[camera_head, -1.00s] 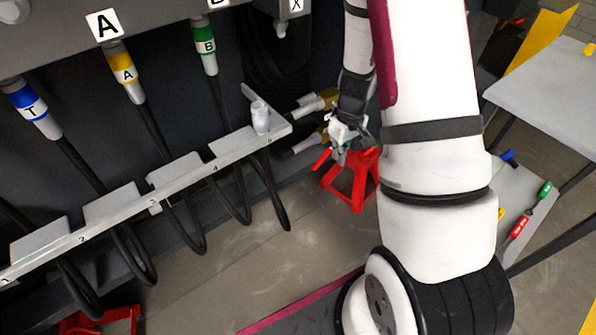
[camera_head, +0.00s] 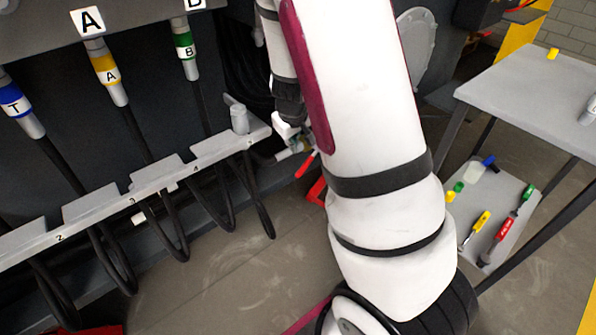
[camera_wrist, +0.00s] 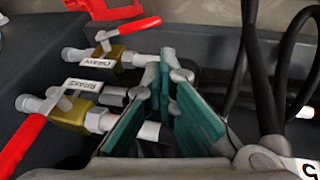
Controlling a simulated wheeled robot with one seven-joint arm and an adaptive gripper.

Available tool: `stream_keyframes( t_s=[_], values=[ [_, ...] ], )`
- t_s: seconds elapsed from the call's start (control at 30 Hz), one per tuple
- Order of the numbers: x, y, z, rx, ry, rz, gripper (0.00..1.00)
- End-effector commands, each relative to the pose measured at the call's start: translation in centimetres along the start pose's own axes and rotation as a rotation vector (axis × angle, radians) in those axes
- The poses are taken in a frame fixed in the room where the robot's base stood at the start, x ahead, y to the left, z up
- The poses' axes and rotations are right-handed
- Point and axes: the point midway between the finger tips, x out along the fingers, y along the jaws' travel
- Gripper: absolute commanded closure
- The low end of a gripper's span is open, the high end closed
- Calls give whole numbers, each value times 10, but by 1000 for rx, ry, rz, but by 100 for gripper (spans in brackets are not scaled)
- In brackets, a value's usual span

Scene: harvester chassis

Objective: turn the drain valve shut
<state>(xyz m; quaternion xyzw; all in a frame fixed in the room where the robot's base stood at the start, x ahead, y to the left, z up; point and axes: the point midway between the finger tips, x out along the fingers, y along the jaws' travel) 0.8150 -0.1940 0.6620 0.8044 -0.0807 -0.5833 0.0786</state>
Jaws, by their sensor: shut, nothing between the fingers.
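In the wrist view, two brass valves with red lever handles sit on pipes at the left. The upper one, the drain valve (camera_wrist: 117,57), has a tag that seems to read DRAIN. Its red handle (camera_wrist: 130,30) slants up and right, at a shallow angle to its pipe. My gripper (camera_wrist: 172,70), with green finger pads, is shut and empty, right of both valves, apart from the handles. In the head view my arm mostly hides both valves.
Black hoses (camera_wrist: 262,80) hang close to the right of my gripper. In the head view a grey numbered rack (camera_head: 160,176) with hoses is at left. A red stand (camera_head: 318,190) shows behind my arm. A grey table (camera_head: 530,100) and a shelf of tools are at right.

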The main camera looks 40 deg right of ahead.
Motion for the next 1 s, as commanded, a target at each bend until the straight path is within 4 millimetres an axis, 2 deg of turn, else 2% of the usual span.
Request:
stream_keyframes(
  t_s=[0.03,0.67,0.8,1.0],
  values=[
    [14,0,2,3,-2,1,100],
    [136,-1,2,1,-2,-1,100],
    [151,9,6,2,-1,0,100],
    [163,15,10,1,-1,-1,100]
  ],
)
